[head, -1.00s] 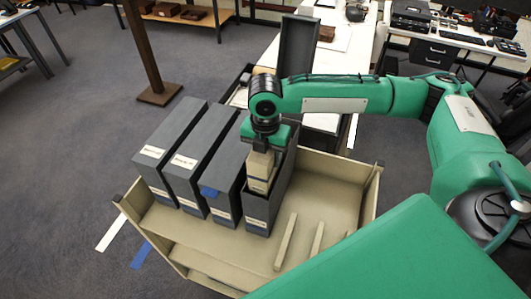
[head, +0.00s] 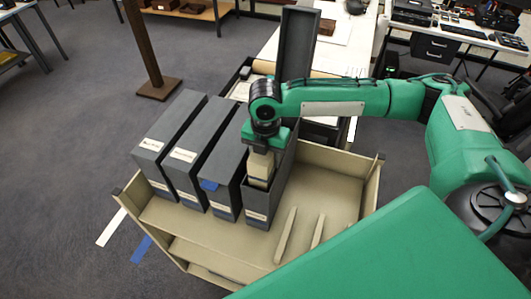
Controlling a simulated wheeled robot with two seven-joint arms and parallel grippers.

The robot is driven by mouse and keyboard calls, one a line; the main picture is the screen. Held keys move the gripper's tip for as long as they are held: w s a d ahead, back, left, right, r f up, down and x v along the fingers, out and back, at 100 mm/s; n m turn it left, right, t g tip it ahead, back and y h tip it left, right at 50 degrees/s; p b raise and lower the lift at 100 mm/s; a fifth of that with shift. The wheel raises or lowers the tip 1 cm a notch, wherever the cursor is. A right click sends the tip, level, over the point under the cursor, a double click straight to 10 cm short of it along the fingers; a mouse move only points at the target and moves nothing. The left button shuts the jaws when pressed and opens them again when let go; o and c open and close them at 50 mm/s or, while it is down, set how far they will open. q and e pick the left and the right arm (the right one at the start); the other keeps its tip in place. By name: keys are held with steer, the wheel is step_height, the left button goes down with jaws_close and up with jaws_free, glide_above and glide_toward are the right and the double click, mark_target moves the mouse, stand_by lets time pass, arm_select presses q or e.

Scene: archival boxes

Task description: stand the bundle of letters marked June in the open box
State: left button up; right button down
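The open box (head: 257,205) is the rightmost dark grey upright box on the cart, with its lid (head: 298,42) standing up behind. My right gripper (head: 262,150) points straight down over the box's near end. It appears shut on a beige bundle of letters (head: 260,168), whose lower part is hidden inside the box. The bundle looks upright. Its marking cannot be read from here, and the fingertips are hard to make out. My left gripper is not in view.
Several closed grey boxes (head: 168,145) stand to the left, one with a blue tab (head: 209,185). The beige cart (head: 190,228) has bare shelf and low dividers (head: 285,235) to the right. A table (head: 345,45) stands behind.

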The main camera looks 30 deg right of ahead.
steer(key=shift+f, duration=0.25)
steer(key=c, duration=0.6)
jaws_free()
steer(key=shift+r, duration=0.1)
steer(key=shift+r+p, duration=1.2)
steer(key=shift+r, duration=1.7)
